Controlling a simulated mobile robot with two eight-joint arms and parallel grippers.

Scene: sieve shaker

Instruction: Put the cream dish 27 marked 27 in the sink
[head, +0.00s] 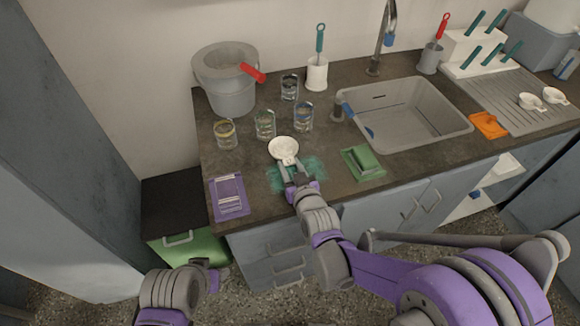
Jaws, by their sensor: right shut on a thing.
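A small round cream dish (283,148) is near the counter's front, above a teal patch. My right gripper (288,170) is shut on its near edge; its fingers point away from me. I cannot read a mark on the dish, nor tell whether it touches the counter. The grey sink (425,128) is set into the counter to the right, with a tap behind it. Its visible floor looks mostly bare, with something blue at its left side. My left gripper (213,278) is low at the left, away from the counter; its finger gap is unclear.
Several glasses (265,124) stand behind the dish, near a grey bucket (228,85). A green sponge and cloth (363,163) lie between dish and sink. A purple packet (229,196) lies left. Two pale dishes (530,102) sit on the drainboard (505,115).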

